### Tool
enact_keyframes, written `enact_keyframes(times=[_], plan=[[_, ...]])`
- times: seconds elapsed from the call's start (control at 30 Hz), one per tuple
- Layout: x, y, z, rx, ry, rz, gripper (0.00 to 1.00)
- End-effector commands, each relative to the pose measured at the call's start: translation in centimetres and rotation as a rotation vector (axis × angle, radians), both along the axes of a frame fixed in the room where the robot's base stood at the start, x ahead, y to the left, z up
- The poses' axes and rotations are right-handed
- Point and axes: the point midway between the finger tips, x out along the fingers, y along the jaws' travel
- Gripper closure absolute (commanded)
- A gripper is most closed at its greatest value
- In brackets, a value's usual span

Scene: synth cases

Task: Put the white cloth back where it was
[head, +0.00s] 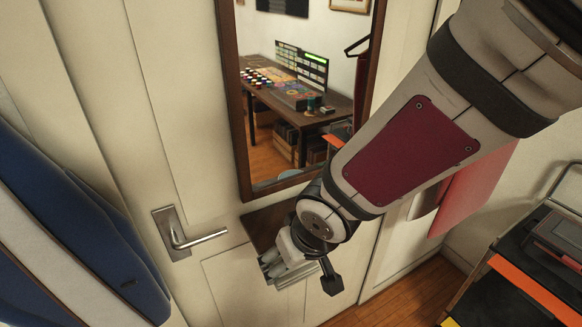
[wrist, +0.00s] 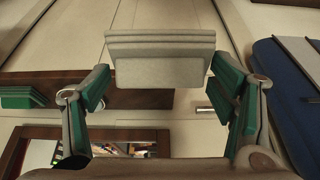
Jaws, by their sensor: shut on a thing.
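The white cloth (wrist: 160,70) is a pale, folded, layered block between my fingers in the wrist view. My gripper (wrist: 161,76) is shut on it, one finger at each side. In the head view my gripper (head: 288,262) is in front of the door, below the mirror and right of the door handle. The cloth is hard to tell from the fingers there. A brown wooden shelf (head: 262,222) is just behind my gripper, partly hidden by it; it also shows in the wrist view (wrist: 133,95), behind the cloth.
A framed mirror (head: 248,150) hangs above the shelf. A metal door handle (head: 195,239) sticks out at left. A blue garment (head: 75,235) hangs at far left. A green layered stack (wrist: 24,97) is at the wrist view's left edge. A dark rack (head: 530,265) stands at right.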

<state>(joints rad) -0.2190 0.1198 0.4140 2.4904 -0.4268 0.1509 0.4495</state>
Motion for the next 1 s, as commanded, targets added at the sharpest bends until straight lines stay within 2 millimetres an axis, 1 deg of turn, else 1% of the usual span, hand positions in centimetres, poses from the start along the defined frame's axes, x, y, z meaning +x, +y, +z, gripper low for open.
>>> enact_keyframes(times=[0.17, 0.27, 0.37, 0.7, 0.8, 0.9, 1.0], plan=[[-0.5, -0.3, 0.0, -0.004, 0.007, 0.005, 0.49], [0.5, 0.1, -0.1, -0.005, 0.009, 0.007, 0.49], [2.4, 1.0, -0.4, -0.004, 0.010, 0.007, 0.49], [9.7, 4.3, -1.1, -0.004, 0.010, 0.005, 0.49], [11.5, 5.1, -1.2, -0.005, 0.009, 0.006, 0.49], [12.6, 5.6, -1.3, -0.004, 0.008, 0.006, 0.49], [13.1, 5.8, -1.4, -0.006, 0.008, 0.005, 0.49]])
